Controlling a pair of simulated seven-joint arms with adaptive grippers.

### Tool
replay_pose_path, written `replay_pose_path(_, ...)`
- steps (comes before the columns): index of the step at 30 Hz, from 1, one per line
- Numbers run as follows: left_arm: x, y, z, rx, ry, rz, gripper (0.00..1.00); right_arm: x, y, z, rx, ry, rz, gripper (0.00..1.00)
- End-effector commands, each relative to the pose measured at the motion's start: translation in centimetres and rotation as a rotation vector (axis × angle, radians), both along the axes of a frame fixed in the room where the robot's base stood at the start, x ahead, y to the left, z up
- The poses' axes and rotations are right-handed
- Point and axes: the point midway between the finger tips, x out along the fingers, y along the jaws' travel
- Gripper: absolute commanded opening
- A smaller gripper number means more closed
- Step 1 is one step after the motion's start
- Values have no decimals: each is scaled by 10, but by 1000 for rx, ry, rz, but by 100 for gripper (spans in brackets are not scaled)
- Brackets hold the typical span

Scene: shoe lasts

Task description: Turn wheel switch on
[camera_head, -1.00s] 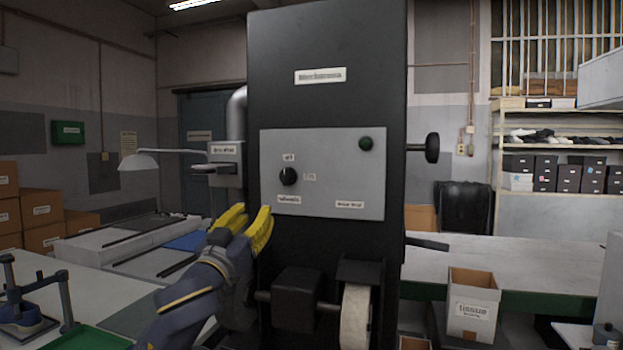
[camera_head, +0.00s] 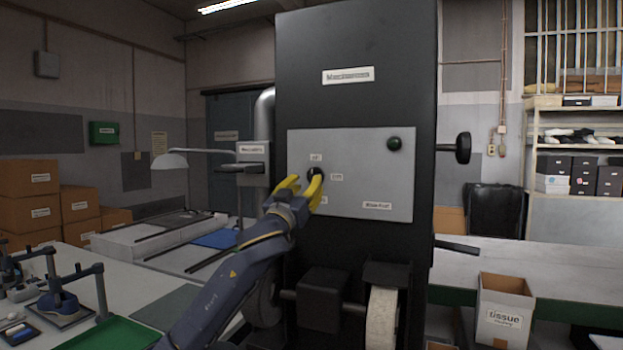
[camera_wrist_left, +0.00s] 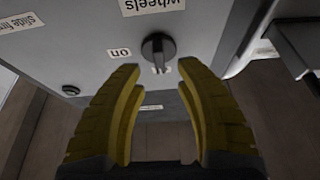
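The wheel switch is a black round knob (camera_head: 314,172) on the grey panel (camera_head: 360,150) of the tall black machine. In the left wrist view the knob (camera_wrist_left: 158,46) shows a pale mark pointing down the picture, toward the small off label (camera_wrist_left: 151,107). An "on" label (camera_wrist_left: 119,53) sits beside the knob. My left gripper (camera_head: 301,184) has yellow fingers and is at the panel, partly covering the knob in the head view. In the wrist view the left gripper (camera_wrist_left: 159,66) is open, with the knob just beyond the gap between its fingertips. My right gripper is not in view.
A green button (camera_head: 394,144) is at the panel's upper right. A black side knob (camera_head: 463,148) sticks out of the machine's right side. A grinding wheel (camera_head: 383,318) is below.

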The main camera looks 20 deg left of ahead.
Motion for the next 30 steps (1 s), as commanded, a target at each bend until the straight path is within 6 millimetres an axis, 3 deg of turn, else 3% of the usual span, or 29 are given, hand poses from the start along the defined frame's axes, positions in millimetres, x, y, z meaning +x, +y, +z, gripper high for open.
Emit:
replay_pose_path(10,32,-3,14,-1,0,-1,34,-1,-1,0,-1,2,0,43)
replay_pose_path(25,38,-4,16,0,0,-1,37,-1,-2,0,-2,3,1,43)
replay_pose_path(30,38,-4,16,0,0,-1,18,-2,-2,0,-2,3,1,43)
